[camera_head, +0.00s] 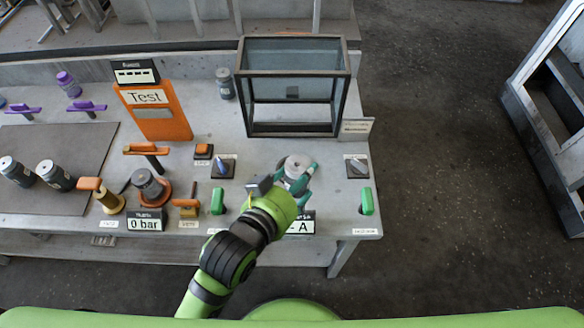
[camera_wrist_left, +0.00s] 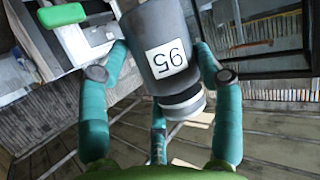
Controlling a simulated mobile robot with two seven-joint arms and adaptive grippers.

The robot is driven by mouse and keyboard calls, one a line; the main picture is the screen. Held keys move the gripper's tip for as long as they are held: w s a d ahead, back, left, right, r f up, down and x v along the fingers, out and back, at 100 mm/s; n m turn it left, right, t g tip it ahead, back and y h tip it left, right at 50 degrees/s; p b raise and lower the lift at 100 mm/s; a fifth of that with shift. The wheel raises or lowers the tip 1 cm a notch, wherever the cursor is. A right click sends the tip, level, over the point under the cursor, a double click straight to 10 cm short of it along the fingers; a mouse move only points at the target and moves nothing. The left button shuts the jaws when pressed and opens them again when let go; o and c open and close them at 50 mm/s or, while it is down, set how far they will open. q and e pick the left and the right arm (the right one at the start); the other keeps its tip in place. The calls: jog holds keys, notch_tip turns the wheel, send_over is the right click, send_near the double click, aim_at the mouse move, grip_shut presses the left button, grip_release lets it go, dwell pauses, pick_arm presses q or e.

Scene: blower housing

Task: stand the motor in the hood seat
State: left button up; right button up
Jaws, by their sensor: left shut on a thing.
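The motor (camera_wrist_left: 163,45) is a grey cylinder with a white label reading 95, upside down in the left wrist view, and a black-banded, pale end. In the head view its pale round end (camera_head: 297,163) shows between the teal fingers. My left gripper (camera_head: 298,178) is shut on it over the bench's right part, in front of the hood; its fingers also flank the motor in the left wrist view (camera_wrist_left: 160,75). The hood (camera_head: 293,50) is a dark-framed glass box at the back right. I cannot make out the seat clearly. My right gripper is not in view.
Similar cylinders stand on the dark mat (camera_head: 60,140), in an orange ring fixture (camera_head: 163,193) and left of the hood (camera_head: 225,83). An orange Test panel (camera_head: 155,110) stands upright. Knobs (camera_head: 223,166) and green handles (camera_head: 366,201) line the bench.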

pick_arm(q)
jog(key=w+f+p, duration=0.1)
jog(key=w+f, duration=0.5)
jog(key=w, duration=0.5)
jog(key=shift+w+a+f, duration=0.15)
jog(key=shift+a+f, duration=0.15)
jog(key=shift+a, duration=0.15)
jog(key=shift+f, duration=2.05)
jog(key=shift+f, duration=0.15)
jog(key=o, duration=1.6)
